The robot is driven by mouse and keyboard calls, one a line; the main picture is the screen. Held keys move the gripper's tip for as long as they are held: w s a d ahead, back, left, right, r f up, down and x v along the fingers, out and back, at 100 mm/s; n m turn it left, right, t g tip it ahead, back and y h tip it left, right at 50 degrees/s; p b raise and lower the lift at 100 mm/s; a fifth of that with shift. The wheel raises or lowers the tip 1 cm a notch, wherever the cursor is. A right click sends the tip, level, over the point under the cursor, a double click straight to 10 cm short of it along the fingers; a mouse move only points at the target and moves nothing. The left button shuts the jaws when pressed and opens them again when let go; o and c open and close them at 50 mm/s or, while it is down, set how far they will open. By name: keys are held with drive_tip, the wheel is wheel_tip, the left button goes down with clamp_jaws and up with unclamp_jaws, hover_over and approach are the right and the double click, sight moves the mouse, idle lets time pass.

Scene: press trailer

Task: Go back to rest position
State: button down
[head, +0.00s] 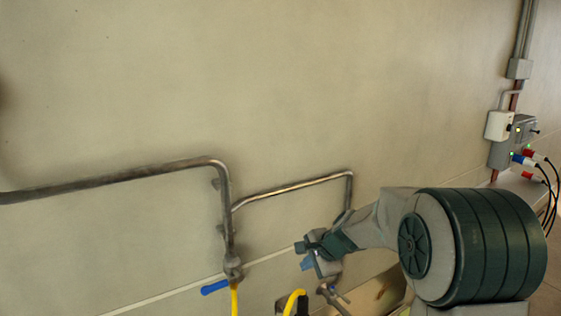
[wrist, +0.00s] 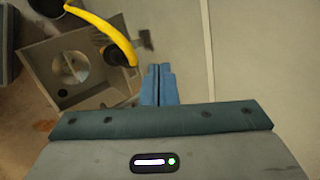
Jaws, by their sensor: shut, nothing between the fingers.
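My gripper (wrist: 159,84) shows in the wrist view with its two blue fingers together and nothing between them. In the head view my gripper (head: 307,263) is at the end of my arm, in front of the wall near the lower pipe fittings. A yellow hose (wrist: 104,27) ends in a dark fitting just left of the fingertips in the wrist view. My gripper appears apart from it, though the depth is hard to judge.
Metal pipes (head: 120,178) run along the wall (head: 300,90), with a blue-handled valve (head: 214,287) at lower left. An open box with a round drain (wrist: 70,67) lies below. Electrical boxes with cables (head: 511,140) are at right. The upper wall is clear.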

drive_tip(key=s+d+r+n+h+p, duration=0.1)
drive_tip(key=s+r+n, duration=0.3)
drive_tip(key=s, duration=0.4)
drive_tip(key=s+d+r+n+h, duration=0.1)
drive_tip(key=s+r+n, duration=0.2)
drive_tip(key=s+r, duration=0.3)
drive_tip(key=s+d+n+g+h+p, duration=0.1)
drive_tip(key=s+d+n+h, duration=0.35)
drive_tip(key=s, duration=1.15)
wheel_tip(320, 180, down, 6)
drive_tip(key=d+n+y+b, duration=0.1)
drive_tip(key=b, duration=0.3)
drive_tip(key=shift+d+n+g+y+b, duration=0.2)
drive_tip(key=shift+n+g+y+b, duration=0.1)
drive_tip(key=shift+n+y+b, duration=0.05)
drive_tip(key=shift+s, duration=0.1)
